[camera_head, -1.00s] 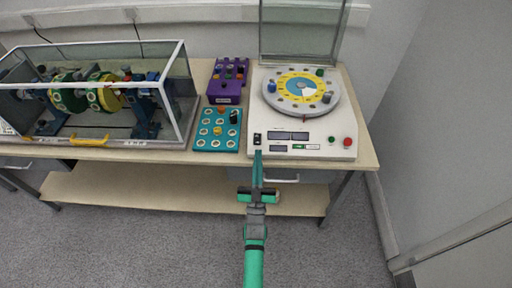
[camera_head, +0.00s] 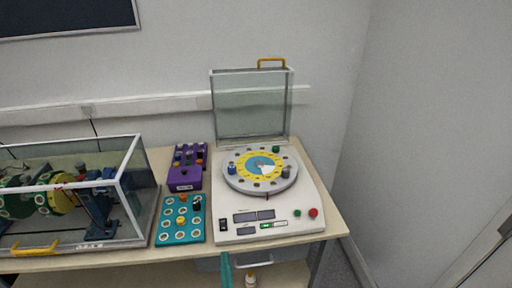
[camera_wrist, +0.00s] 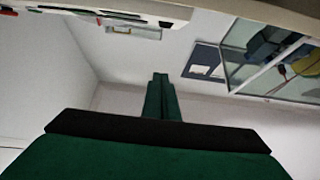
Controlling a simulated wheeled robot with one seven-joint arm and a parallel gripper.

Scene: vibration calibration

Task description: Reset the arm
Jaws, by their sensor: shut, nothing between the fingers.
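My gripper (camera_head: 226,262) shows only as a teal tip at the bottom edge of the head view, in front of the table's front edge. In the wrist view its two green fingers (camera_wrist: 160,78) are together, with nothing between them. The rest of my arm is out of the head view. The white balancing machine (camera_head: 280,215) stands on the table above and to the right of my gripper, apart from it. Its clear lid (camera_head: 250,105) is raised, and its round dial plate (camera_head: 232,186) carries several small coloured weights.
A teal board (camera_head: 187,240) with round sockets and a purple box (camera_head: 184,180) stand left of the machine. A clear case (camera_head: 139,190) with a rotor rig is at the far left. A small bottle (camera_head: 251,281) shows below the tabletop. Grey wall lies to the right.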

